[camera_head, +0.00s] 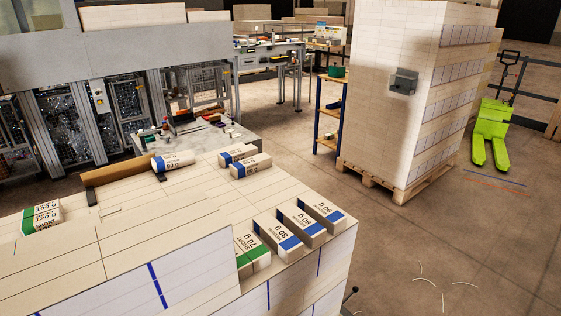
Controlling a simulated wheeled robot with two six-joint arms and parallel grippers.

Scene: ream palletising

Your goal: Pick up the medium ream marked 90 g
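A white ream (322,213) with a blue band lies at the far end of a row on the right edge of the pale stack top; its upside-down print seems to read 90 g. Beside it lie two similar blue-banded reams, a middle one (301,226) and a nearer one (278,239), which seem to read 80 g. Two more blue-banded reams, one behind (238,153) and one in front (251,167), lie at the back edge, and a single one (173,161) lies left of them. Their weights are too small to read surely. Neither gripper is in view.
Green-banded short reams lie at the row's near end (252,258) and at the far left (41,216). A brown board (121,171) edges the stack top's back. A tall wrapped pallet stack (390,130) and a green pallet truck (491,132) stand right. The stack top's middle is clear.

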